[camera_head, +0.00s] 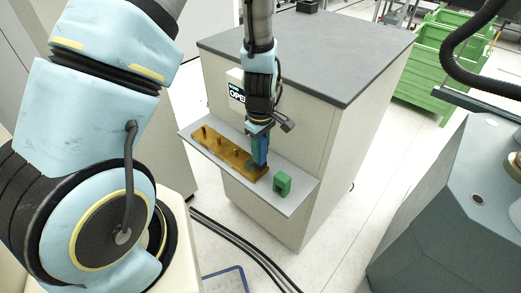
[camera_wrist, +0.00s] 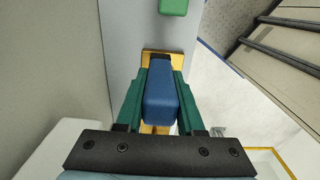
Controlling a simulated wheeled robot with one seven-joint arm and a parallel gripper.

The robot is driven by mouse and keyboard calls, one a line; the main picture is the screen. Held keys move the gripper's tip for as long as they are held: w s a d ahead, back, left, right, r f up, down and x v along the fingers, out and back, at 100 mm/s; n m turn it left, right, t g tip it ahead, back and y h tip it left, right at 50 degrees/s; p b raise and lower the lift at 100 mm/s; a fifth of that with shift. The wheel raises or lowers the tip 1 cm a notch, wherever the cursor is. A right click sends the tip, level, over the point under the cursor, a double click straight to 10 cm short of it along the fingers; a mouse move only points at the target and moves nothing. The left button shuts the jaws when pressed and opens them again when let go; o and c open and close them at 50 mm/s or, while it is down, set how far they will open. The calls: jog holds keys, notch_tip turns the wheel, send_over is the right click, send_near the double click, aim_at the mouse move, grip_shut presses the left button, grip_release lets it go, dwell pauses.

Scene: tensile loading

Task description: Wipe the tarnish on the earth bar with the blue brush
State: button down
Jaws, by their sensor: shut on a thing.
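The earth bar (camera_head: 222,151) is a long brass-coloured bar with several upright studs, lying along a grey shelf. My gripper (camera_head: 259,137) is over the bar's right end, pointing down, shut on the blue brush (camera_head: 261,153). In the wrist view the blue brush (camera_wrist: 160,98) sits between the two green fingers of my gripper (camera_wrist: 160,75), with part of the earth bar (camera_wrist: 152,55) behind it. The brush's lower end is at or just above the bar; contact cannot be told. A darker patch shows beside the brush, but whether it is tarnish is unclear.
A green block (camera_head: 282,184) with an opening stands on the grey shelf (camera_head: 292,205), right of the bar. The shelf juts from a pale cabinet with a dark top (camera_head: 318,52). Green crates (camera_head: 440,60) stand at the back right. Black cables (camera_head: 240,243) lie on the floor.

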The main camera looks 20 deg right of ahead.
jog(key=shift+f+b, duration=0.65)
jog(key=shift+f, duration=0.3)
